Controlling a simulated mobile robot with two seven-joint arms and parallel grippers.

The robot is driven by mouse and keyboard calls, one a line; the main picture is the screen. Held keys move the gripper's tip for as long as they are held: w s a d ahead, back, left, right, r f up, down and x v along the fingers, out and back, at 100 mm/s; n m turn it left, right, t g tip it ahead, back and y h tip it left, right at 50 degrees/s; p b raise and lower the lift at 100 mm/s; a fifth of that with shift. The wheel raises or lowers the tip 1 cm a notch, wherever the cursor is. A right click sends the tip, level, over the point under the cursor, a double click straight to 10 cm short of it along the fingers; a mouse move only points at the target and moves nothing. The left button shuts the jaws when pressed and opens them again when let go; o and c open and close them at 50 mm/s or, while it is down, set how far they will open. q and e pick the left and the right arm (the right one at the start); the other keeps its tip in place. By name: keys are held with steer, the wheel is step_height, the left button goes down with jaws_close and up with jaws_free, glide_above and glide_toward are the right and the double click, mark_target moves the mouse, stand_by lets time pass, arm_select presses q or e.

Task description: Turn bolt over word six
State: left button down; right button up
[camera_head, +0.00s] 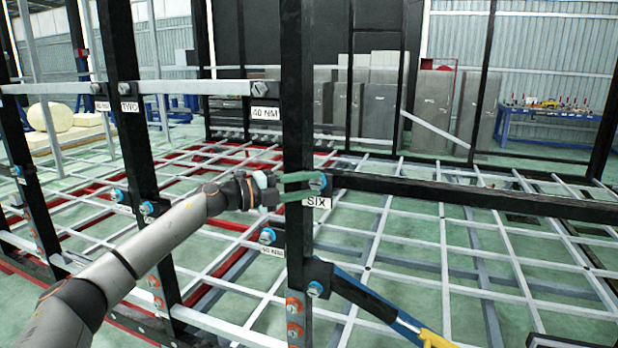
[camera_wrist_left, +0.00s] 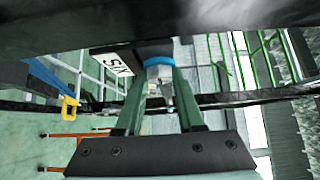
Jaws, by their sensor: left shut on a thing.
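A bolt with a blue ring (camera_head: 317,182) sits on the black upright just above the white label reading SIX (camera_head: 316,202). My left gripper (camera_head: 312,187) reaches in from the left, and its two green fingers are shut on this bolt. In the left wrist view the bolt's grey head and blue collar (camera_wrist_left: 159,66) show between the tips of the green fingers (camera_wrist_left: 160,88). The SIX label (camera_wrist_left: 118,62) lies beside it there, turned on its side. My right gripper is not in view.
The black upright (camera_head: 297,110) and a black crossbar (camera_head: 450,193) meet at the bolt. Another blue-ringed bolt (camera_head: 267,236) is lower left, and one more (camera_head: 315,289) is below. A blue bar with a yellow end (camera_head: 432,338) slants down right. Open grid floor lies behind.

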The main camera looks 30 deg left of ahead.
arm_select(q)
steer(key=m+g+y, duration=0.2)
steer(key=m+g, duration=0.1)
steer(key=shift+d+r+m+y, duration=0.15)
steer(key=shift+d+m+y, duration=0.15)
steer(key=shift+y, duration=0.1)
steer(key=m+g+y, duration=0.1)
steer(key=y, duration=0.1)
steer(key=shift+d+m+y, duration=0.15)
steer(key=shift+m+y, duration=0.15)
steer(key=shift+m, duration=0.1)
steer(key=shift+d+m+g+y, duration=0.1)
steer(key=shift+m+g+y, duration=0.3)
steer(key=shift+g+y, duration=0.2)
steer(key=shift+s, duration=0.1)
steer(key=c, duration=0.9)
jaws_free()
steer(key=o, duration=0.4)
steer(key=shift+r, duration=0.25)
steer(key=shift+s+r, duration=0.1)
